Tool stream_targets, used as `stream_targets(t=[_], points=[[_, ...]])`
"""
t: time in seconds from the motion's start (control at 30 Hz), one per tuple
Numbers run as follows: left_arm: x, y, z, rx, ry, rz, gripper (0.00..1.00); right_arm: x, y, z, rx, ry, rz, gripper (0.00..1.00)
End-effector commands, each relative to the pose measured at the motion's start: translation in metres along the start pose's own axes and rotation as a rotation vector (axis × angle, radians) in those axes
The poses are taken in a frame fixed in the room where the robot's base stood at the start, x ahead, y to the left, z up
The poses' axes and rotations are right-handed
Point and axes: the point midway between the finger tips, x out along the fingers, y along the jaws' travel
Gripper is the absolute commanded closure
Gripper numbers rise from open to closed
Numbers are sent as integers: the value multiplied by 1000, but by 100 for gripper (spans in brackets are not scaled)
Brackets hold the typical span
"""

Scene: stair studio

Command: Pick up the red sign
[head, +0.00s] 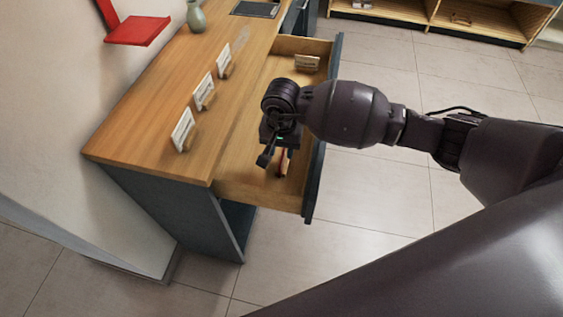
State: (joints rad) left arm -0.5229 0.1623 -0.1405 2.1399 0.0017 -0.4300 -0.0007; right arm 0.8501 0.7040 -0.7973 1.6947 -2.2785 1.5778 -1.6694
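A small red piece (283,164), likely the red sign, shows in the open drawer (256,193) near its front end. My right gripper (275,160) points down into the drawer right over it and hides most of it. One dark finger shows to the left of the red piece. The other finger is mostly hidden, so I cannot tell whether the gripper is open or shut, or whether it touches the red piece. My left gripper is not in view.
Three white signs in wooden holders stand on the wooden counter (150,130); another sign (307,62) stands in the drawer's far end. A red wall shelf (137,31) and green vase (196,17) are at upper left. Tiled floor (365,195) is clear right of the drawer.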

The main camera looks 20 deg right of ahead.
Motion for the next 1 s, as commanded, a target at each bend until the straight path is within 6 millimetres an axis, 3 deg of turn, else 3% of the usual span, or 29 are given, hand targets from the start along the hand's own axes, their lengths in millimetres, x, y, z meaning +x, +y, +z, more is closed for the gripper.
stream_targets(t=[0.23,0.6,0.83,1.0], points=[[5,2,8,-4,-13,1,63,38,2,2,2,-7,3,64],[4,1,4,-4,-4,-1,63,44,2,0,1,-1,0,64],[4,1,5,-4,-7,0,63,44,2,0,1,-1,0,98],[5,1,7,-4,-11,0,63,44,2,0,1,-1,0,100]])
